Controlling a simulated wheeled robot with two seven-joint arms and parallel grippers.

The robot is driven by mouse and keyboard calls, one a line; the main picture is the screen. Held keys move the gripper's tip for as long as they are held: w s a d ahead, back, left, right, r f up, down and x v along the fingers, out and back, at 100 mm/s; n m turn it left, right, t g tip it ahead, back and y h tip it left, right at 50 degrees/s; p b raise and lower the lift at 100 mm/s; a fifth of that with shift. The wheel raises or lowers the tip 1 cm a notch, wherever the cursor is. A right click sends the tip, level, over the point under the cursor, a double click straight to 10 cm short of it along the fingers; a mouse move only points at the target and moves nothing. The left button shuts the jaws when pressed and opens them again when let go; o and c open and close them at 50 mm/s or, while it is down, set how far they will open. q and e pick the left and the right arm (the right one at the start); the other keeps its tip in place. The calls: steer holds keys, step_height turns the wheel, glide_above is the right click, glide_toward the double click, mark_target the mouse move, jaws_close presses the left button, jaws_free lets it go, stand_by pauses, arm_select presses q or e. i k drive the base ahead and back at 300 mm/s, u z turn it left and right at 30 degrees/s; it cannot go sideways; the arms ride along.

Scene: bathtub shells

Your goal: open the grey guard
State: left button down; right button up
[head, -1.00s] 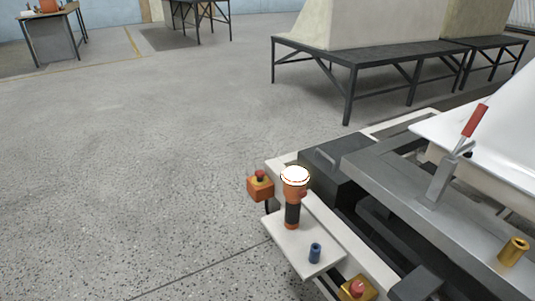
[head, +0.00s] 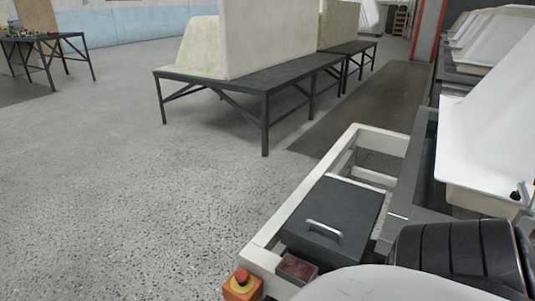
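The grey guard (head: 350,203) looks like a dark grey box-shaped cover with a pale bar handle (head: 325,231) on it. It sits in the white frame at the lower middle of the head view and appears closed. Its near right part is close to a black ribbed part and a white rounded part, which seem to be mine. Neither of my grippers shows in this view.
An orange box with a red emergency button (head: 242,277) stands at the frame's near left corner. A small dark red box (head: 297,268) is beside the guard. White tub shells (head: 493,135) stand on the right. A black table (head: 262,80) is behind. Open floor lies left.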

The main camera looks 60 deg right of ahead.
mark_target(333, 226)
steer(key=i, duration=2.3)
steer(key=z, duration=3.55)
